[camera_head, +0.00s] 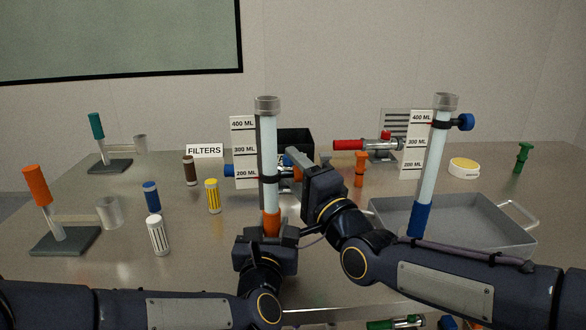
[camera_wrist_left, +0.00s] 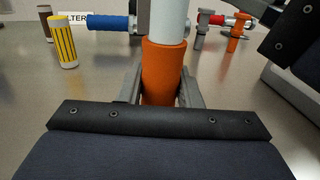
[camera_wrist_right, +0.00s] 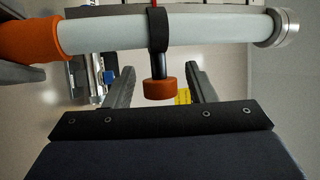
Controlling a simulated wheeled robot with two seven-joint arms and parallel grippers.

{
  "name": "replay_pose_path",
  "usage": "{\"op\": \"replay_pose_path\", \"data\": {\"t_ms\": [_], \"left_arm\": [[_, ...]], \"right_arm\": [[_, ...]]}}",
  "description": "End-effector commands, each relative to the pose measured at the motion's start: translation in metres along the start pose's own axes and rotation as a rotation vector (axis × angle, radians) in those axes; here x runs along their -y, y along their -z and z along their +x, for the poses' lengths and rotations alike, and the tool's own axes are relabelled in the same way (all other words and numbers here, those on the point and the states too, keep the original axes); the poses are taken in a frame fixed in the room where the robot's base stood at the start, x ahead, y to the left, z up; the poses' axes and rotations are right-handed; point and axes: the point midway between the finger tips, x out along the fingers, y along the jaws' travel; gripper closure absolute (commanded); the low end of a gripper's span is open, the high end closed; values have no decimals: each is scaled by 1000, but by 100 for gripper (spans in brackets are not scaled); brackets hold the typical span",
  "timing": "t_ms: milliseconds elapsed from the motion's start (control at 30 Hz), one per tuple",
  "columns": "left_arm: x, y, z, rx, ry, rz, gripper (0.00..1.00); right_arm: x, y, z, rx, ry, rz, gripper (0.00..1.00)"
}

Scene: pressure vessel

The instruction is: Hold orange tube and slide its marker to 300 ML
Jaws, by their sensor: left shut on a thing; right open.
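The orange tube (camera_head: 267,140) stands upright, a pale tube with a grey cap and an orange grip at its base. My left gripper (camera_head: 270,232) is shut on the orange grip (camera_wrist_left: 163,70). The marker, a black band (camera_head: 268,179) around the tube, sits about level with the 200 ML line of the white scale (camera_head: 244,150) behind it. In the right wrist view the black band (camera_wrist_right: 157,30) carries an orange knob (camera_wrist_right: 160,88). My right gripper (camera_wrist_right: 158,78) is open, with the knob between its fingers.
Several small cylinders stand on the left, including a yellow one (camera_head: 213,197). An orange valve piece (camera_head: 360,170) and a red-handled device (camera_head: 370,145) lie behind.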

Motion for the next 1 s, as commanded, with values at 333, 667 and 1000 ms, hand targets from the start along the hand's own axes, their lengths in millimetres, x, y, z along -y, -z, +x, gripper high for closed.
{"op": "replay_pose_path", "data": {"t_ms": [333,667,1000], "left_arm": [[0,0,0,-1,0,0,98],[0,0,0,-1,0,0,98],[0,0,0,-1,-1,0,98]], "right_arm": [[0,0,11,0,0,0,50],[0,0,11,0,0,0,81],[4,0,12,-1,1,0,100]]}}
